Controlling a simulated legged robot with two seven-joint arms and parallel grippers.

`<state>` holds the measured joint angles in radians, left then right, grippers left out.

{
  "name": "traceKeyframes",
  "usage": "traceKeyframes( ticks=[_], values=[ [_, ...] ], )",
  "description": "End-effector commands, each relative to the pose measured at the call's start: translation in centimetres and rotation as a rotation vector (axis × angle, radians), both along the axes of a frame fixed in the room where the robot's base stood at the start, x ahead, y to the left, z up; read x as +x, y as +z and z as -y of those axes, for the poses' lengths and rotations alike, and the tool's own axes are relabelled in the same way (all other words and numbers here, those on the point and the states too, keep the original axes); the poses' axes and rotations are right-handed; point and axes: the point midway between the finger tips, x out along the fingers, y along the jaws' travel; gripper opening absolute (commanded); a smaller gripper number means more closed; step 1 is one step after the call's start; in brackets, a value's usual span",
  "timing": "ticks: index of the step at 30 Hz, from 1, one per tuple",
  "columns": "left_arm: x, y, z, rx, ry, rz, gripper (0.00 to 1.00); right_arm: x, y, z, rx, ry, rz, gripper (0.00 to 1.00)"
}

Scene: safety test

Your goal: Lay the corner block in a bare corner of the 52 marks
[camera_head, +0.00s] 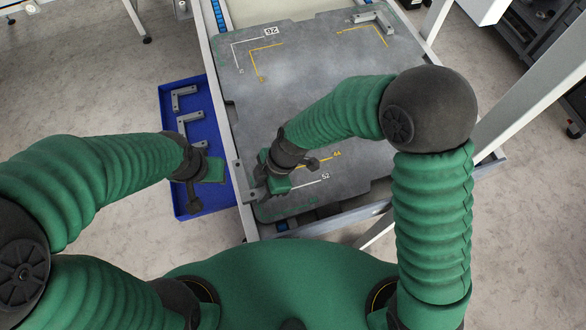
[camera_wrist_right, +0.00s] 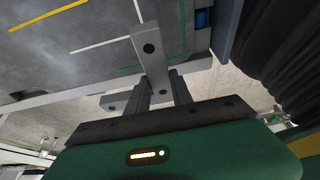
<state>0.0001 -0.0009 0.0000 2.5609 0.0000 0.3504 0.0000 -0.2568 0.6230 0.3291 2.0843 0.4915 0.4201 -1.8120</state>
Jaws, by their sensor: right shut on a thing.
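My right gripper (camera_head: 262,186) is shut on a grey L-shaped corner block (camera_wrist_right: 150,52) at the near left corner of the grey plate (camera_head: 300,100). In the right wrist view the block sits between the two fingers, with its arm reaching over the plate's edge area. Whether it touches the plate I cannot tell. The white 52 mark (camera_head: 310,183) runs just right of the gripper; its corner is hidden behind the gripper. A white line (camera_wrist_right: 100,43) also shows in the wrist view. My left gripper (camera_head: 197,192) hangs over the blue tray; its jaw opening is unclear.
The blue tray (camera_head: 170,138) left of the plate holds grey corner blocks (camera_head: 183,92). Another block (camera_head: 376,18) lies at the plate's far right. Yellow 44 mark (camera_head: 322,160) is beside the 52 mark. The plate's middle is bare; a pale frame surrounds it.

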Motion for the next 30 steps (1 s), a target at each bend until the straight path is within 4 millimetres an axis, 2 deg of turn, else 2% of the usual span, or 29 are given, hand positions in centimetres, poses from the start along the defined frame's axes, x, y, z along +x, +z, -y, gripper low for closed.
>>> traceKeyframes(
  ticks=[1,6,10,14,19,28,29,30],
  values=[
    [0.0,-0.2,0.0,0.0,0.0,0.0,0.36,1.1,-0.3,1.4,-0.001,-0.009,0.001,0.0],
    [0.0,-0.4,0.0,0.0,0.0,0.0,0.36,3.8,-0.7,5.7,-0.001,-0.005,0.0,0.0],
    [0.0,-0.4,0.0,0.0,0.0,0.0,0.36,5.0,-0.9,7.8,0.0,-0.002,-0.001,0.0],
    [0.0,-0.7,0.0,0.0,0.0,0.001,0.36,5.2,-1.7,8.4,0.0,0.0,-0.002,0.0],
    [0.0,-1.3,0.0,0.0,0.0,0.0,0.36,5.3,-4.5,8.3,-0.001,0.0,-0.003,0.0],
    [0.0,-1.5,0.0,0.0,0.0,0.001,0.36,5.3,-4.8,8.3,0.0,0.0,0.0,0.0],
    [0.0,-1.5,0.0,0.0,0.0,0.0,0.36,5.3,-4.8,8.4,0.0,-0.001,-0.001,0.28],
    [0.0,-1.4,0.0,0.0,0.0,0.0,0.36,5.3,-4.7,8.3,-0.001,-0.001,-0.001,0.34]
  ],
)
